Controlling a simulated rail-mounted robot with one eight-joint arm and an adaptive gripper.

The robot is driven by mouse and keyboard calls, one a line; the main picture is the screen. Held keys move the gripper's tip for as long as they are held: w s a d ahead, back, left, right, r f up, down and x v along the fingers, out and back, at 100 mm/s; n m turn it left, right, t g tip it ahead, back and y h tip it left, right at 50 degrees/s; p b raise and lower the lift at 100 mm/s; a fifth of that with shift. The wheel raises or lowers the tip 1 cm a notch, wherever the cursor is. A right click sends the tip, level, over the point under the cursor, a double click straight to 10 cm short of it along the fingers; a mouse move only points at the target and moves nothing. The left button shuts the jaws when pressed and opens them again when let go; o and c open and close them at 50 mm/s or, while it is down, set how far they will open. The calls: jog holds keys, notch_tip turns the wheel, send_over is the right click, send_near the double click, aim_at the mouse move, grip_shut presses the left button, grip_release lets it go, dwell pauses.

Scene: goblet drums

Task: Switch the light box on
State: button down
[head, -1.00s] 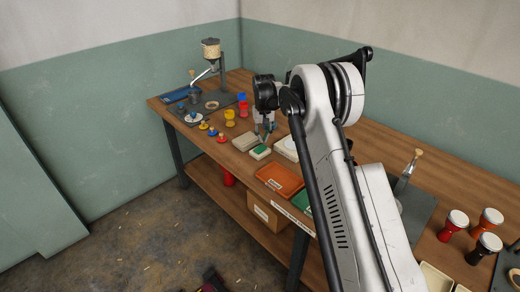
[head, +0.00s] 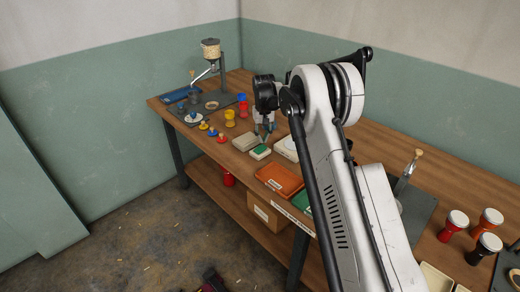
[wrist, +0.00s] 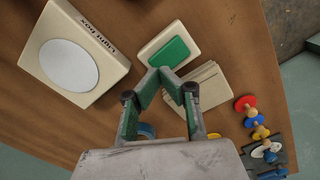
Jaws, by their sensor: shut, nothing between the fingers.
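The light box (wrist: 102,28) is a cream square box with lettering and a round white disc (wrist: 69,66), at upper left in the wrist view. In the head view the light box (head: 286,148) is partly hidden behind my arm. I cannot tell whether its disc is lit. Beside it is a small cream block with a green pad (wrist: 171,53), also in the head view (head: 261,151). My gripper (wrist: 160,76) is shut and empty, with its tips at the lower edge of the green pad in the wrist view. Whether they touch it is unclear.
Several coloured knobbed pieces (head: 212,132) stand to the left. An orange tray (head: 279,180) lies nearer the table's front edge. Goblet drums (head: 457,220) stand at the right.

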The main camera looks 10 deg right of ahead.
aim_at(263, 146)
jog(key=shift+f+b, duration=1)
jog(key=shift+f, duration=0.5)
dwell(0.8)
jog(key=shift+r, duration=0.15)
jog(key=shift+r+p, duration=0.95)
jog(key=shift+r, duration=2.45)
